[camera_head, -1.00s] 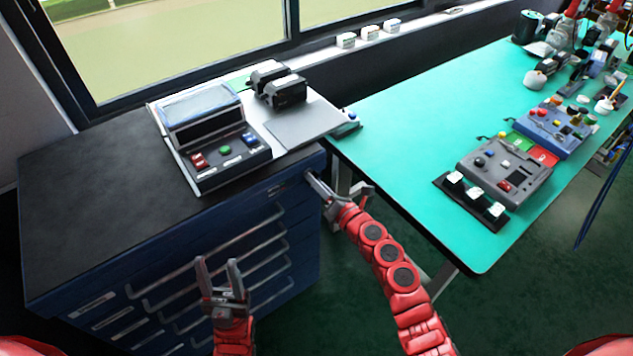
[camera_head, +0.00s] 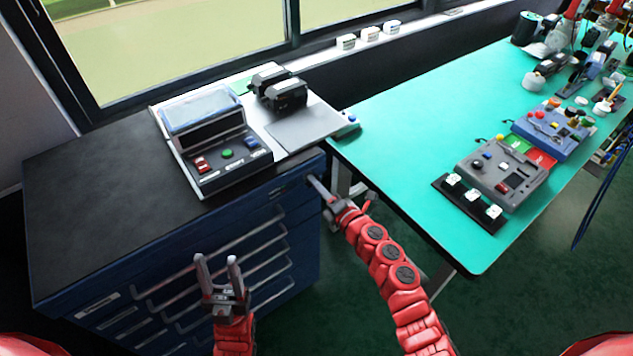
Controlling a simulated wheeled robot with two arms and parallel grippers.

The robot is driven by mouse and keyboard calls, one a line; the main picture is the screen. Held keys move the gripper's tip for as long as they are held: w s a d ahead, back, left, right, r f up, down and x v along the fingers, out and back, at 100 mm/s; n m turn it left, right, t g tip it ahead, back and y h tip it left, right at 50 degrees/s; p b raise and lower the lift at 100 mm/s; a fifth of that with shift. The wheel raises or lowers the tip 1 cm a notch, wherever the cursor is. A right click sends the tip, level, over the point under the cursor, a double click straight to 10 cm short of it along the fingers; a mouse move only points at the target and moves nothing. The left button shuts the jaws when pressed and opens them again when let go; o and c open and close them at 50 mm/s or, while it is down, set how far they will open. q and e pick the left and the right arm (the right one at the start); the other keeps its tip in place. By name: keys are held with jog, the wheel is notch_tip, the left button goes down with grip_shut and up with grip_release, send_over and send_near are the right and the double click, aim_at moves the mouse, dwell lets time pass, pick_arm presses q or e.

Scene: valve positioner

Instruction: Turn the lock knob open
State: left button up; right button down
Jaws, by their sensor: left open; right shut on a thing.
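The blue drawer cabinet (camera_head: 75,290) with a black top stands at the left. My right gripper (camera_head: 314,182) reaches the upper right corner of its front. Its fingers are shut with their tips at the lock knob, which is too small and too covered by the fingers to make out; its angle cannot be told. My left gripper (camera_head: 216,260) is open and empty, fingers pointing up, in front of the drawer handles (camera_head: 215,268).
A control box with a screen and buttons (camera_head: 215,140) and black devices (camera_head: 280,90) stand on the cabinet. A green table (camera_head: 400,130) with control panels (camera_head: 500,175) is to the right. Open floor lies between the table and my arms.

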jog(key=m+p, duration=0.7)
jog(key=m, duration=0.5)
jog(key=shift+d+m+p, duration=0.1)
jog(key=shift+m+p, duration=0.25)
jog(key=shift+m, duration=0.05)
dwell(0.3)
jog(key=c, duration=1)
grip_release()
jog(key=shift+o, duration=0.2)
jog(key=shift+s, duration=0.1)
jog(key=b+v, duration=0.4)
jog(key=v, duration=1.3)
jog(key=shift+b, duration=0.3)
